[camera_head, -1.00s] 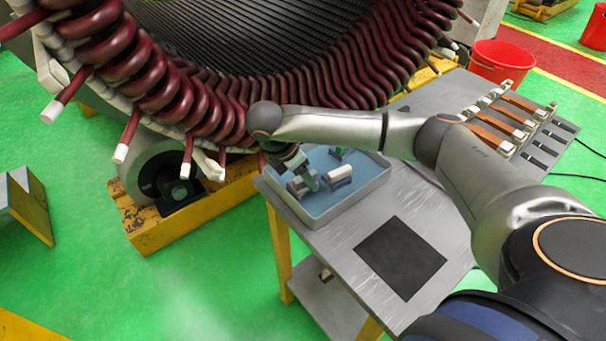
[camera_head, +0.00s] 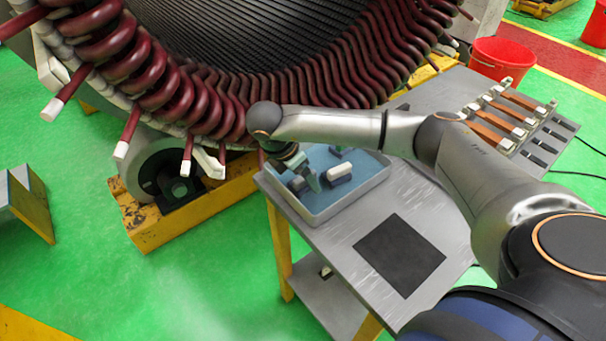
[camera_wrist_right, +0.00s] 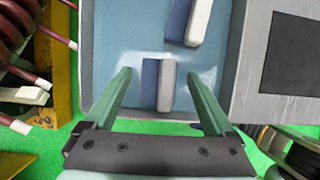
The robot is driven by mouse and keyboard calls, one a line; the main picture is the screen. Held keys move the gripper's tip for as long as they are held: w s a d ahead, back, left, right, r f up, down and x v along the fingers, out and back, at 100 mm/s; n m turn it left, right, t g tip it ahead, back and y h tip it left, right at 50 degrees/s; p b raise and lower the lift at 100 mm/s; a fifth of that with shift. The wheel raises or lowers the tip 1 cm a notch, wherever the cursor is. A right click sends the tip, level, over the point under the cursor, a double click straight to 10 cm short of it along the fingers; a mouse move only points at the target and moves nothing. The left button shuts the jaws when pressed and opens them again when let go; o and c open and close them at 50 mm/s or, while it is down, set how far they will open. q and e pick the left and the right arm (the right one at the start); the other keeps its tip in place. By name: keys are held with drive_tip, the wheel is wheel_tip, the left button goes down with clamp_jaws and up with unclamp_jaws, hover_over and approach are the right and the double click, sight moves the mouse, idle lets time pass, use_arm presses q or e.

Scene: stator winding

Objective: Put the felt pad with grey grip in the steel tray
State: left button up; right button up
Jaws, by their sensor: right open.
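The felt pad with grey grip (camera_wrist_right: 165,85) lies on the blue floor of a tray (camera_wrist_right: 215,95). In the right wrist view its blue felt side is left of the grey grip. My right gripper (camera_wrist_right: 158,88) is open, with its green fingers spread on either side of the pad and apart from it. In the head view my right gripper (camera_head: 306,178) is low over the near left end of the tray (camera_head: 323,217). The tray has a light grey rim; I cannot tell if it is steel. My left gripper is not in view.
A second blue pad with a white grip (camera_head: 340,172) lies farther along the tray and also shows in the right wrist view (camera_wrist_right: 198,22). A black mat (camera_head: 400,255) lies on the bench. Copper-coloured bars (camera_head: 500,118) stand at the right. The large stator rises behind.

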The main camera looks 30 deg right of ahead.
drive_tip(key=v, duration=1.1)
drive_tip(key=shift+a+r, duration=0.25)
drive_tip(key=shift+r, duration=0.1)
